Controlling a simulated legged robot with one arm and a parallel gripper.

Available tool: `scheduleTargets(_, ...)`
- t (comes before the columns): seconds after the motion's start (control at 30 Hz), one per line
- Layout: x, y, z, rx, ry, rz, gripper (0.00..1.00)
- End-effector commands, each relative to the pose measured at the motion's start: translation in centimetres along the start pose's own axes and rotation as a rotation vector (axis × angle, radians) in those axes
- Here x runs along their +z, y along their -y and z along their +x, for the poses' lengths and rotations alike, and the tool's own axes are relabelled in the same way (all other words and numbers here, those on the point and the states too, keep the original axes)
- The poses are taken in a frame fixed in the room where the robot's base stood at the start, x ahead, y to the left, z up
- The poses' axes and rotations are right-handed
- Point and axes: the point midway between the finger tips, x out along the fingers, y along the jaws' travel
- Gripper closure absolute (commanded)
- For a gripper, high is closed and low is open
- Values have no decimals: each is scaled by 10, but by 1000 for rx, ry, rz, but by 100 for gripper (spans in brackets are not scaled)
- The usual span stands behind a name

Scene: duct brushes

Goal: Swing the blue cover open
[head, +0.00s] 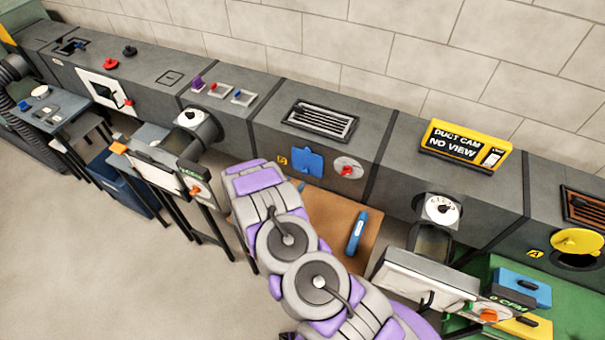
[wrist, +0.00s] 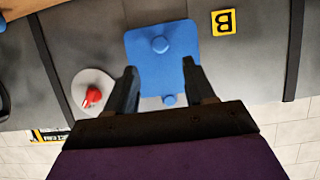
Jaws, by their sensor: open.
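The blue cover (head: 307,162) is a flat plate on the front of the grey duct, lying flat against it. In the head view my arm reaches toward the duct and the fingers are not visible.
A red knob on a pale disc (head: 347,168) sits beside the cover, and a yellow letter plate (wrist: 223,22) on its other side. A vent grille (head: 320,120) is above. A brown board (head: 330,215) with a blue-handled tool (head: 356,233) lies below the duct.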

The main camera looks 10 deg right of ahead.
Motion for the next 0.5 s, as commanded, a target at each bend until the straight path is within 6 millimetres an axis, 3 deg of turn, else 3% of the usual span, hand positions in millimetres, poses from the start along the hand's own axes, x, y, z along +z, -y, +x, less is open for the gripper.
scheduleTargets(0.2,-1,0,43,2,-5,2,46)
scheduleTargets(0.5,-2,1,80,1,-5,4,46)
